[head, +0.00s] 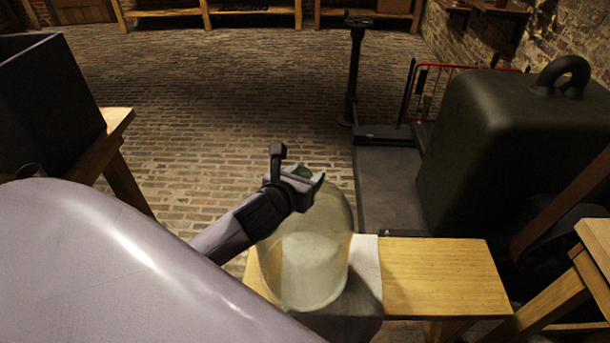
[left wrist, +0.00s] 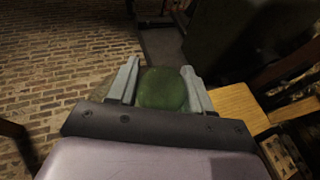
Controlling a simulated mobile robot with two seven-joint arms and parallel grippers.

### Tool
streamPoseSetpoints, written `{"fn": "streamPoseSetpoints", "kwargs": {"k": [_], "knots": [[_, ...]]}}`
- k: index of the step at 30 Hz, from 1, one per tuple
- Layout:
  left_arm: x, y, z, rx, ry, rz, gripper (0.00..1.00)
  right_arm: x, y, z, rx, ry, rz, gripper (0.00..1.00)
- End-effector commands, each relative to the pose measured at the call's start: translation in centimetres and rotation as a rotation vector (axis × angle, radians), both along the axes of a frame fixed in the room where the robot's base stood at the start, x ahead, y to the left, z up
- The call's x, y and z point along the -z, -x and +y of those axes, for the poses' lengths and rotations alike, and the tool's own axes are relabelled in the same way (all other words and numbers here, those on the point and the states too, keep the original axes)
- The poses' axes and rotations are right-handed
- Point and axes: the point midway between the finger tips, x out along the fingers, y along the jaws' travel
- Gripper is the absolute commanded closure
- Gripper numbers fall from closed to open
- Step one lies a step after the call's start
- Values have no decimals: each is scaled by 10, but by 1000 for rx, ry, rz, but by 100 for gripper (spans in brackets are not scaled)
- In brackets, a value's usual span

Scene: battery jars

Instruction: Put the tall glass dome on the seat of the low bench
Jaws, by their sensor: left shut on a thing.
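The tall glass dome (head: 305,262) is clear and slightly greenish, and it shows at the centre bottom of the head view, over the low bench (head: 440,280). My left gripper (head: 303,178) is shut on the green knob at the dome's top. In the left wrist view the rounded green knob (left wrist: 162,90) sits between the two grey fingers. The dome stands about upright over the left part of the wooden seat. I cannot tell whether its base touches the seat. My right gripper is not in view.
A pale cloth (head: 365,263) lies on the bench beside and behind the dome. The seat's right part is bare. A large dark weight with a ring (head: 510,140) and a platform scale (head: 390,185) stand beyond. A dark box (head: 45,100) on a wooden table is at left.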

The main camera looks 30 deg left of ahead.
Motion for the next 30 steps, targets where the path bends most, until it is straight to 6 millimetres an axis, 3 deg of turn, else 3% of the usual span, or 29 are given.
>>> {"fn": "streamPoseSetpoints", "kwargs": {"k": [1,5,6,7,16,21,30], "knots": [[8,2,-1,1,3,16,100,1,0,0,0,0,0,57],[9,3,-2,1,4,18,100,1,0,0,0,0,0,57],[19,6,-2,-1,7,41,37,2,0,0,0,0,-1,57],[19,6,-2,-1,7,41,27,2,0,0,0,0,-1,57],[14,4,-1,-2,5,31,25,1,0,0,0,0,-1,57],[-3,4,-1,-1,4,25,25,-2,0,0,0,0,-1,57],[-20,52,-9,0,5,26,25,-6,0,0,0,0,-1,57]]}}
